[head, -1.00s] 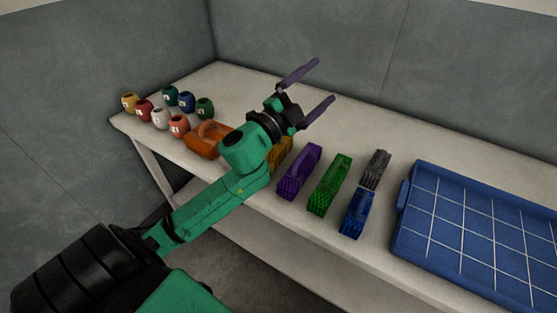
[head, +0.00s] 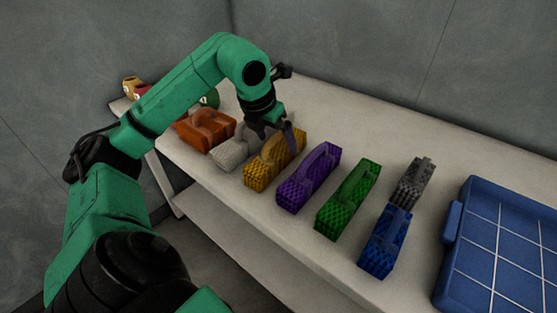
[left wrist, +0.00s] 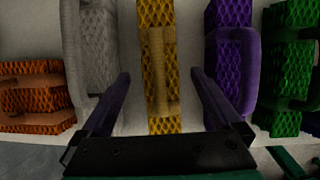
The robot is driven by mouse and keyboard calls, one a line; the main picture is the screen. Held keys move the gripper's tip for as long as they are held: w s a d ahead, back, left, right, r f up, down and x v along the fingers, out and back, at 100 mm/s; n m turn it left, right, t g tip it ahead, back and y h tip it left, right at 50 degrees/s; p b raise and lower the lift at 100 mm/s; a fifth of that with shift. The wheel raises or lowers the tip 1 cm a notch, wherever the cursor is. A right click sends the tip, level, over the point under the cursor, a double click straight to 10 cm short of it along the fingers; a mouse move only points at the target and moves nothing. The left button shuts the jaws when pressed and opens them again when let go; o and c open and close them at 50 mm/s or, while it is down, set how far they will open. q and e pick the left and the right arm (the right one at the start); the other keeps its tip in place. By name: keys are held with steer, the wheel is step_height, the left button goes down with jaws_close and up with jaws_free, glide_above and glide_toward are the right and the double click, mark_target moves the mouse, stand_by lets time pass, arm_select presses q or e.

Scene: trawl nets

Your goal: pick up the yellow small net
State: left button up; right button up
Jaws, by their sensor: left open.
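The yellow small net (head: 262,172) lies on the white table between a white net and a purple net. It is a long textured block with a handle along its top. In the left wrist view the yellow net (left wrist: 160,85) runs up the middle, between the two purple fingers. My left gripper (head: 272,140) is open and points down above the yellow net's far part. In the left wrist view the left gripper (left wrist: 160,85) has one finger over the white net's side and the other over the purple net's side. My right gripper is not in view.
Close neighbours are the white net (head: 237,150) and purple net (head: 305,185). An orange net (head: 205,125) is at left; green (head: 345,205), blue (head: 378,250) and grey (head: 412,185) nets are right. A blue gridded tray (head: 510,240) stands far right.

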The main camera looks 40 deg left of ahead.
mark_target(278, 148)
arm_select(q)
steer(key=x, duration=0.6)
steer(key=shift+s+b, duration=0.15)
steer(key=shift+b, duration=0.15)
jaws_close()
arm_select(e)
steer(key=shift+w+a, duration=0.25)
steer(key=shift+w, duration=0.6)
arm_select(q)
steer(key=shift+r, duration=0.1)
